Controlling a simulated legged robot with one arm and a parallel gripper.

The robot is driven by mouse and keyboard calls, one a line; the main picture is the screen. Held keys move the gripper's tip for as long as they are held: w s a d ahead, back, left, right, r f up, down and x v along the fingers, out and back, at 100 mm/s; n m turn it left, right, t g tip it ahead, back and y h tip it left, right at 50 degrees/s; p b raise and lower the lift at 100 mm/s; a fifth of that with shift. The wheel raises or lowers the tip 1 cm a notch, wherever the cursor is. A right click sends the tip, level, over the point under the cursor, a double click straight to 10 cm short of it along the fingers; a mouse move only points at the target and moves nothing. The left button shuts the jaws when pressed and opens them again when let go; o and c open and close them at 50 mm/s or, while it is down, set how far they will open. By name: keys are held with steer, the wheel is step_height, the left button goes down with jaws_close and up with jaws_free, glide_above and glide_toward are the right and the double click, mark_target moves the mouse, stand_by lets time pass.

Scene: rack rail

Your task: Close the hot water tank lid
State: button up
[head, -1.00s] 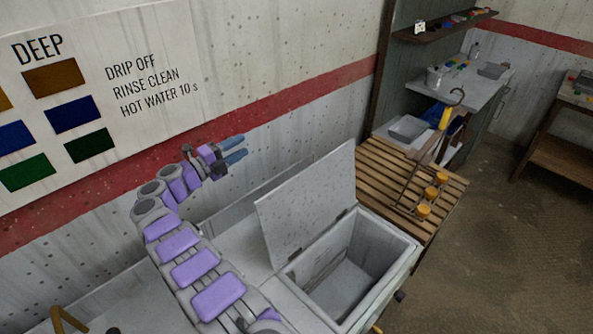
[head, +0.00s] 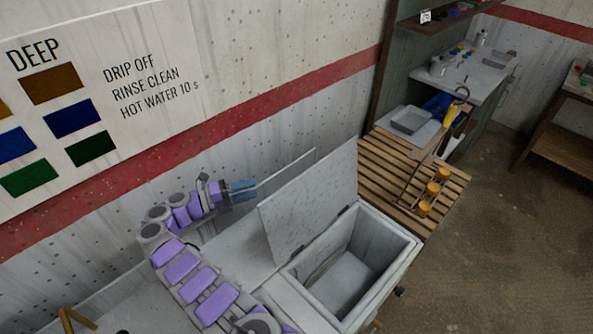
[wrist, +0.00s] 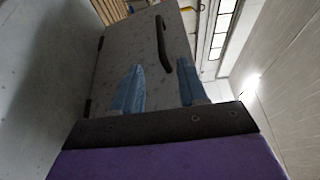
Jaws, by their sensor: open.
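The hot water tank (head: 392,262) is a grey box at the lower centre right of the head view, with its inside open to view. Its grey lid (head: 315,205) stands raised on the tank's left side, leaning back. In the wrist view the lid (wrist: 125,50) shows its face with a dark bar handle (wrist: 162,45). My gripper (head: 243,190) is to the left of the lid, behind it, and apart from it in the head view. Its two blue fingers (wrist: 158,88) are spread with nothing between them, pointing toward the lid.
A slatted wooden rack (head: 385,165) adjoins the tank's far side and holds a rod with yellow-orange knobs (head: 433,188). A concrete wall with a red stripe (head: 270,103) runs behind my arm. A work table (head: 475,80) stands at the back. Floor at the right is clear.

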mark_target(311, 197)
steer(key=p+x, duration=0.8)
steer(key=x, duration=0.8)
steer(key=shift+s+d+p, duration=0.15)
steer(key=shift+d+p, duration=0.1)
steer(key=shift+p, duration=0.05)
steer(key=shift+f, duration=0.1)
jaws_close()
stand_by(0.4)
